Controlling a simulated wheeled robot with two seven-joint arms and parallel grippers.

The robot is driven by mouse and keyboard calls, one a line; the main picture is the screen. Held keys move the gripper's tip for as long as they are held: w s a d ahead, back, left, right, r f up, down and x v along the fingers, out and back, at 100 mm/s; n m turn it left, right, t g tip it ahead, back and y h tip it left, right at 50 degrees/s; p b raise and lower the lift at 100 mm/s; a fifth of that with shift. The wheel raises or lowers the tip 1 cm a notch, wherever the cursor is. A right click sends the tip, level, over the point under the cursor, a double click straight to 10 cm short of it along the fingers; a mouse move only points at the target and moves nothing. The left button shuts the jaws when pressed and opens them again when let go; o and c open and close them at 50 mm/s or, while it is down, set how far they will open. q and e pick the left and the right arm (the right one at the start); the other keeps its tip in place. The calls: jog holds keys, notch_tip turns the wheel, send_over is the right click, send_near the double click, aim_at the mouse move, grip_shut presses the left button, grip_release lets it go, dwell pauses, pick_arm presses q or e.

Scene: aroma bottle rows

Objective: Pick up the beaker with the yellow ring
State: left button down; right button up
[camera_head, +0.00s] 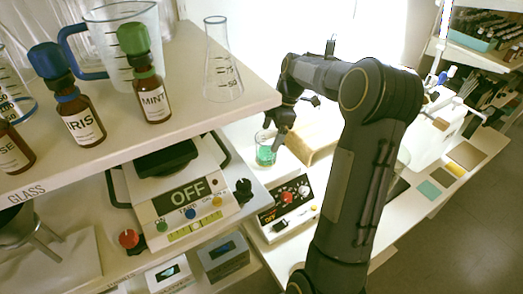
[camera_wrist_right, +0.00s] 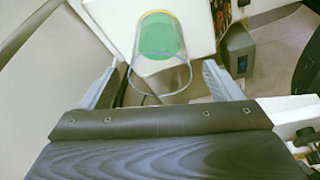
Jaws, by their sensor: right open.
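A clear glass beaker (camera_head: 265,150) with green contents stands on the white lower counter in the head view. In the right wrist view the beaker (camera_wrist_right: 161,62) shows ahead of the fingers, roughly centred between them, with a thin yellow arc at the far edge of the green. My right gripper (camera_head: 284,128) is at the beaker, partly hidden by its own wrist in the head view. In the right wrist view its two fingers (camera_wrist_right: 160,84) are apart, and no grip on the beaker shows. My left gripper is out of view.
A shelf (camera_head: 200,115) at the front left carries brown bottles, a measuring jug (camera_head: 120,45) and a conical flask (camera_head: 222,70). A hotplate marked OFF (camera_head: 185,195) and a control box (camera_head: 287,207) stand near the beaker.

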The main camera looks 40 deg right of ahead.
aim_at(265, 148)
jog(key=b+x, duration=0.4)
jog(key=x, duration=0.2)
jog(key=shift+w+a+f, duration=0.1)
jog(key=shift+a+f, duration=0.1)
jog(key=shift+f, duration=0.1)
jog(key=shift+r, duration=0.1)
jog(key=shift+c, duration=0.2)
jog(key=c, duration=1.2)
